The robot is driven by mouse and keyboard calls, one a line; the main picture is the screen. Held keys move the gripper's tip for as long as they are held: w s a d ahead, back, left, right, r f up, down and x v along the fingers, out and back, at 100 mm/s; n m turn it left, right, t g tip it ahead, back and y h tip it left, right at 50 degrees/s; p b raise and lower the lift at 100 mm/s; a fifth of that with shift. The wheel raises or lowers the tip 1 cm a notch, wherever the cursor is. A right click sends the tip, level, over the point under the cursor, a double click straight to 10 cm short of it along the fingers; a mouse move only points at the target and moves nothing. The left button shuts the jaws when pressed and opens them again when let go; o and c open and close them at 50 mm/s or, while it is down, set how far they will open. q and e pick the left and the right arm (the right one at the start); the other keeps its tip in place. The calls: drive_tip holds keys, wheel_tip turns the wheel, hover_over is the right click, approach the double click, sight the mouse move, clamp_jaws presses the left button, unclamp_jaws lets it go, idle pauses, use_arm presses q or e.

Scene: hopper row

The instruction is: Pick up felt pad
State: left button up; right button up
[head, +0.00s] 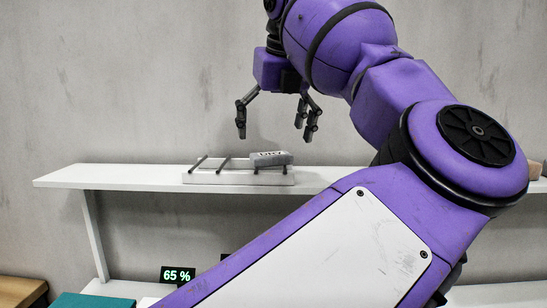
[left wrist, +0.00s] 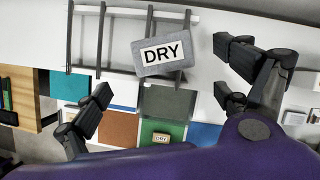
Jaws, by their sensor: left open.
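The felt pad (head: 270,158) is a grey block with a white label reading DRY. It lies slightly tilted on the right part of a small rack (head: 200,178) on a white shelf. In the left wrist view the felt pad (left wrist: 161,54) shows its label facing the camera, over the rack's dark bars. My left gripper (head: 275,138) hangs open and empty above the pad, fingers pointing down, apart from it. In the left wrist view its fingers (left wrist: 162,82) are spread on either side of the pad. My right gripper is not in view.
The white shelf (head: 105,177) is clear left of the rack. Below it stand a 65 % display (head: 178,275), a teal surface (head: 90,300) and a wooden box (head: 22,291). The left wrist view shows coloured panels below, one green (left wrist: 163,104) with a small DRY label. My arm hides the right side.

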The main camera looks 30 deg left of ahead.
sight(272, 155)
use_arm(q)
drive_tip(key=x, duration=0.4)
drive_tip(key=shift+w+f+p, duration=0.3)
drive_tip(key=shift+w+p, duration=0.05)
drive_tip(key=shift+p, duration=0.05)
drive_tip(key=shift+a+f, duration=0.1)
drive_tip(key=shift+f, duration=0.2)
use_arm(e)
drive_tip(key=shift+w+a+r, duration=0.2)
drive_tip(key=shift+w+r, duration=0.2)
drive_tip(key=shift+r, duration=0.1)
use_arm(q)
drive_tip(key=shift+c, duration=0.5)
drive_tip(key=c, duration=1)
drive_tip(key=shift+c, duration=0.2)
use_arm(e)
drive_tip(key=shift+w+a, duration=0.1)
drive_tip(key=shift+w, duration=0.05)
use_arm(q)
drive_tip(key=shift+r, duration=0.1)
